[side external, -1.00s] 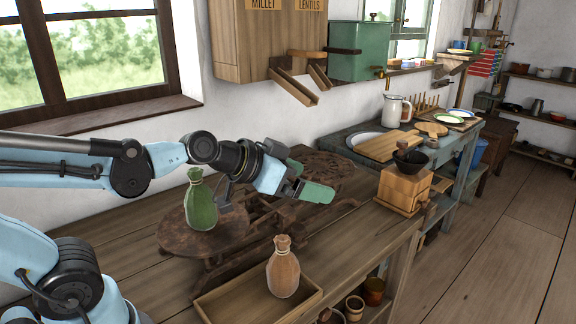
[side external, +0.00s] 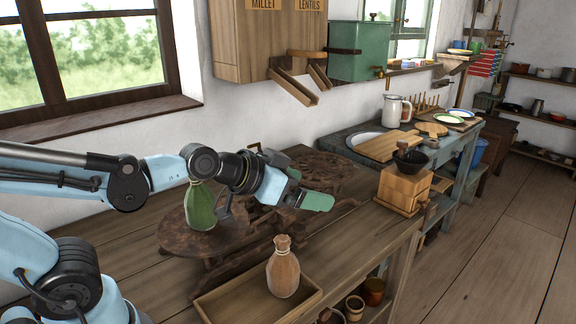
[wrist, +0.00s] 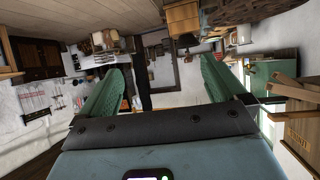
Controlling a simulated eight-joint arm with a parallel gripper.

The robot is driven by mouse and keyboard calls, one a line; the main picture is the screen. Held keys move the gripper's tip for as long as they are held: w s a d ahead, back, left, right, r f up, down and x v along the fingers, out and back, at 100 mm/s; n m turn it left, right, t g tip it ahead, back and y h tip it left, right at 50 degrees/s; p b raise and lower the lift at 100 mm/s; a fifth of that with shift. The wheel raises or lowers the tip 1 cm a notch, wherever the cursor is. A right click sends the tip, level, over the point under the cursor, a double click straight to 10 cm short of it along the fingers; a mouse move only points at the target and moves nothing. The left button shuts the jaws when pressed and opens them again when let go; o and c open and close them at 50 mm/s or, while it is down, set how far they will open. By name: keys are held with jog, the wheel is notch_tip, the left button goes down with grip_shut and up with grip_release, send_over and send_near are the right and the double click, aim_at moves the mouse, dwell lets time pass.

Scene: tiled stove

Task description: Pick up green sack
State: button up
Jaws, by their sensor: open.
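The green sack (side external: 201,208) stands upright on the left round pan of a dark, rusty balance scale (side external: 176,238) in the side external view. Its tied top is partly hidden behind my arm. My gripper (side external: 310,199) is above the middle of the scale, to the right of the sack and apart from it, with its fingers pointing right, away from the sack. In the wrist view its two green fingers (wrist: 160,88) are spread with nothing between them. The sack is not seen in the wrist view.
A brown sack (side external: 283,272) stands in a shallow wooden tray (side external: 214,308) in front of the scale. A wooden grinder (side external: 404,190) stands to the right. A wooden cabinet (side external: 262,45) with chutes hangs above. The left table top is bare.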

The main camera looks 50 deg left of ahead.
notch_tip(320, 180, up, 11)
jog(key=n+g+y, duration=1.2)
jog(key=n+y, duration=0.3)
jog(key=n, duration=0.5)
send_over(206, 204)
jog(key=d, duration=0.2)
notch_tip(206, 204, down, 15)
jog(key=shift+d+r, duration=0.1)
jog(key=shift+f, duration=0.5)
jog(key=shift+x, duration=3.75)
